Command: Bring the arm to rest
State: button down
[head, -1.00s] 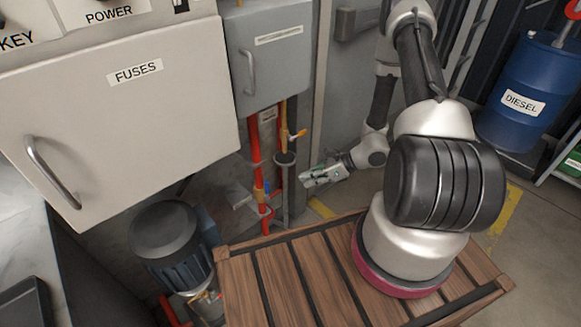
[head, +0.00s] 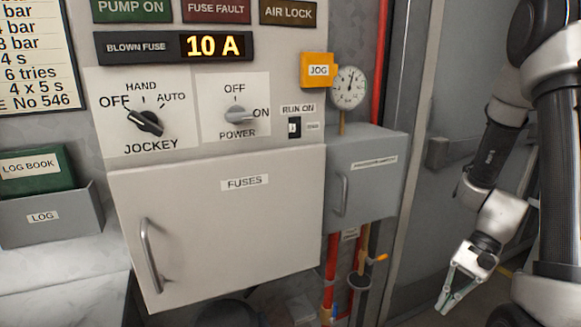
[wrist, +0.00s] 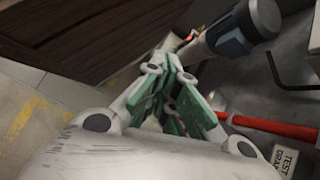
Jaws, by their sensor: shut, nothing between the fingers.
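My gripper (head: 448,300) hangs low at the right of the head view, pointing down and to the left. It is shut and empty, and nothing touches it. In the wrist view its green-padded fingers (wrist: 172,95) come together. My arm is bent, with its forearm lowered in front of the grey door at the right. The gripper is to the right of the pipes below the small grey cabinet, apart from them.
The fuses door (head: 228,225) is shut, and so is the small grey cabinet (head: 375,185). Red pipes (head: 329,275) run below them.

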jog(key=s+d+r+n+t+h, duration=0.1)
jog(key=s+r+n+t+h, duration=0.1)
jog(key=r, duration=1)
jog(key=s+d+r+n+t+h, duration=0.1)
jog(key=s+r+n+t+h, duration=0.2)
jog(key=r, duration=1)
jog(key=n+t+h, duration=0.1)
jog(key=n+t, duration=0.2)
jog(key=n, duration=0.1)
jog(key=shift+n+h, duration=0.3)
jog(key=shift+h, duration=0.1)
jog(key=shift+s, duration=0.1)
